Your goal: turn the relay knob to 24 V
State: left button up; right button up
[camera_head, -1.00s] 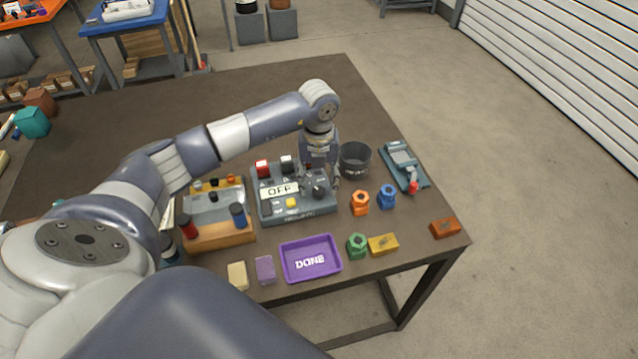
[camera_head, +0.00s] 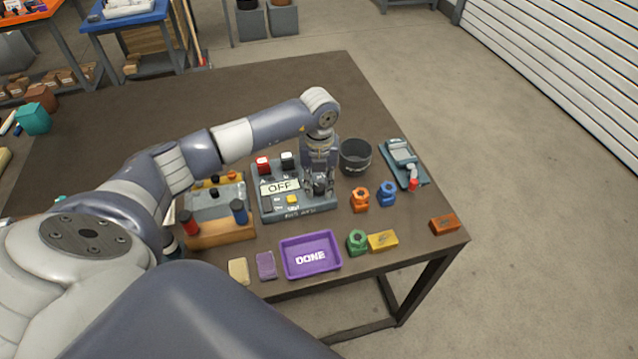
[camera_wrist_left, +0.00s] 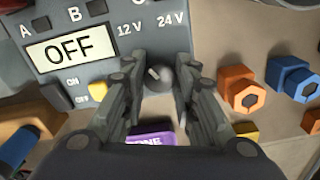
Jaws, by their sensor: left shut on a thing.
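The grey relay box (camera_head: 268,205) sits on the brown table, with a display (camera_head: 279,187) reading OFF. Its dark round knob (camera_head: 320,187) is at the box's right side. In the left wrist view the knob (camera_wrist_left: 158,80) lies between my finger pads, its pale pointer tilted toward the upper left, on the side of the 12 V mark (camera_wrist_left: 130,28). The 24 V mark (camera_wrist_left: 171,19) is to the upper right. My left gripper (camera_head: 319,190) points down over the box and is shut on the knob; it also shows in the left wrist view (camera_wrist_left: 158,88). My right gripper does not show.
A dark grey bin (camera_head: 355,157) stands right behind the box. Orange (camera_head: 360,198) and blue (camera_head: 387,193) nuts stand to its right. A purple DONE tray (camera_head: 310,269) lies in front. A wooden block with red and blue posts (camera_head: 220,233) is at the left.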

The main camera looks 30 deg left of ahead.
pick_arm(q)
jog(key=shift+f+m, duration=0.1)
jog(key=shift+m, duration=0.2)
jog(key=shift+b, duration=0.5)
jog(key=m+b, duration=0.1)
jog(key=m, duration=0.1)
jog(key=shift+f+m+b, duration=0.1)
jog(key=shift+m+b, duration=0.25)
jog(key=shift+m, duration=0.05)
jog(key=m+b, duration=0.2)
jog(key=m, duration=0.1)
jog(key=shift+m, duration=0.3)
jog(key=m+b, duration=0.2)
jog(key=m, duration=0.1)
jog(key=shift+m+b, duration=0.65)
jog(key=shift+m, duration=0.15)
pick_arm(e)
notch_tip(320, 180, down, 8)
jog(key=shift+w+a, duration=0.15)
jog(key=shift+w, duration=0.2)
pick_arm(q)
jog(key=shift+r, duration=0.2)
